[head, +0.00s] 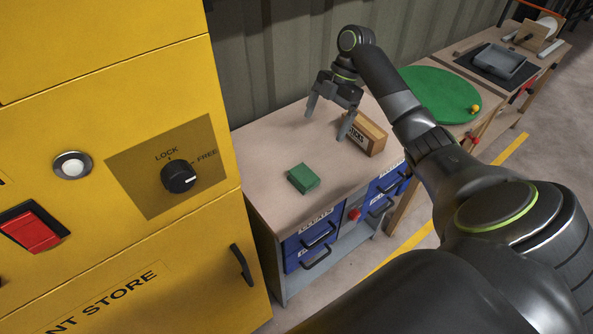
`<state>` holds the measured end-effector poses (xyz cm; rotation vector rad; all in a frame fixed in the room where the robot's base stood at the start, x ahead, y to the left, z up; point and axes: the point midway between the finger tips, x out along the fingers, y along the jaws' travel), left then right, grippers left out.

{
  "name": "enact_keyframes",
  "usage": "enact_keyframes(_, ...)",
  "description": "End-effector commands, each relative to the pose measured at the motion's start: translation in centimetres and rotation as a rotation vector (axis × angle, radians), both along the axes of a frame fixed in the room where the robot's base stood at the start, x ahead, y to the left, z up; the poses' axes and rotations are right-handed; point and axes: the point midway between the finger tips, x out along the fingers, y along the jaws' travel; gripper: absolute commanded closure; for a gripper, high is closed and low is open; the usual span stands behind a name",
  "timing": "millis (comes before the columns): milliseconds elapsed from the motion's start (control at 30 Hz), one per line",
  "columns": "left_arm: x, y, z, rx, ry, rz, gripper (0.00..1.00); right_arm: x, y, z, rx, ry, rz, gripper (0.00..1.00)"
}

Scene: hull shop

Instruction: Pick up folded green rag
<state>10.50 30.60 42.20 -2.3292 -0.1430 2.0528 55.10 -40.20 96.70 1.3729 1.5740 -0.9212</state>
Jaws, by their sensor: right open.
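The folded green rag (303,178) is a small green block shape lying on the wooden bench top, near its front left part. My right gripper (328,125) hangs over the back of the same bench, jaws apart and empty. It is apart from the rag, behind it and a little to the right in the picture. One finger shows in front of the wooden box. My left gripper is not in this view.
A wooden box (366,137) marked with letters stands right of the rag. A yellow cabinet (110,230) with a lock knob (178,176) fills the left. A green round board (436,92) with a yellow ball (475,109) lies farther right. Blue drawers (310,242) sit below the bench top.

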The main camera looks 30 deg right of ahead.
Motion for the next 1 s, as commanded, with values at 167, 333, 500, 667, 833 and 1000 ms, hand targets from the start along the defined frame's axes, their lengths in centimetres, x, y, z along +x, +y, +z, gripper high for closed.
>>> enact_keyframes(167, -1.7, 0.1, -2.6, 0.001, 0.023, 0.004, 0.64, -0.2, 1.0, -2.9, 0.001, 0.001, 0.001, 0.05)
enact_keyframes(333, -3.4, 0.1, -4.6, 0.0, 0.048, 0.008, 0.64, -0.3, 1.9, -5.1, 0.0, 0.0, 0.0, 0.05)
enact_keyframes(500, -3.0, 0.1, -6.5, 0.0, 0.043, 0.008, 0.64, -0.4, 2.8, -7.4, 0.001, 0.001, 0.0, 0.05)
enact_keyframes(667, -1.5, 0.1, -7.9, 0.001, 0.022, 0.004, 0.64, -0.6, 3.6, -9.3, 0.0, 0.001, -0.001, 0.05)
enact_keyframes(833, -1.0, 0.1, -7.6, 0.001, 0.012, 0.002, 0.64, -0.7, 4.4, -10.6, 0.0, 0.001, -0.001, 0.05)
enact_keyframes(1000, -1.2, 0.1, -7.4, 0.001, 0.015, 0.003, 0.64, -0.8, 4.9, -11.5, 0.002, 0.002, 0.0, 0.05)
